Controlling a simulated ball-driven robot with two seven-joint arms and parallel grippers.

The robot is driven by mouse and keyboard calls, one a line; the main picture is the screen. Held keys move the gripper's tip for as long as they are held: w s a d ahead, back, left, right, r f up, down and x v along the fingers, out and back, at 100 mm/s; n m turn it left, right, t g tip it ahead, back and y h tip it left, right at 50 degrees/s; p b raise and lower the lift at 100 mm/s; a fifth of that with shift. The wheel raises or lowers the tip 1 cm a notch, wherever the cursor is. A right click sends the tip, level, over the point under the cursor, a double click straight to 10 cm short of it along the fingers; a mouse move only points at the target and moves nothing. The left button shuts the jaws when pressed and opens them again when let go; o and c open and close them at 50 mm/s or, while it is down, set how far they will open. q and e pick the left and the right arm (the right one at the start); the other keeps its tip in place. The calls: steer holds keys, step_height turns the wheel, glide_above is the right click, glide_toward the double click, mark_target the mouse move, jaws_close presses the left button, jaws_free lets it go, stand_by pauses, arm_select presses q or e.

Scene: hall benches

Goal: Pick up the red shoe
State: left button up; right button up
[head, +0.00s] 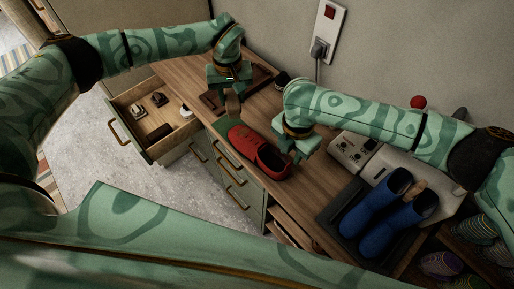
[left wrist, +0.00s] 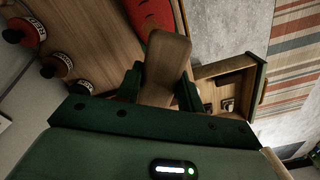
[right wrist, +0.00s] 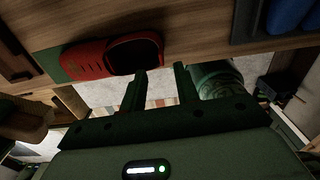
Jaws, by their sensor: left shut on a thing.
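The red shoe (head: 245,139) lies on the wooden bench top near its front edge, with its dark opening to the right. It also shows in the right wrist view (right wrist: 88,60) and at the top of the left wrist view (left wrist: 150,12). My left gripper (head: 232,84) is shut on a brown block-like thing (left wrist: 166,58), above the bench beyond the shoe's left end. In the head view this brown thing (head: 233,105) hangs below the fingers. My right gripper (right wrist: 161,84) is open and empty. In the head view it (head: 295,154) is just right of the shoe's open end.
An open drawer (head: 155,147) with small things juts out at the left. Blue boots (head: 385,215) stand on a dark tray at the right, near a pale box with knobs (head: 354,150). Several small round-topped things (left wrist: 55,66) stand on the bench in the left wrist view.

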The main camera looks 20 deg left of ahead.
mark_target(288, 165)
step_height(288, 165, down, 7)
steer(key=shift+s+r, duration=0.1)
steer(key=shift+s, duration=0.05)
jaws_close()
stand_by(1.5)
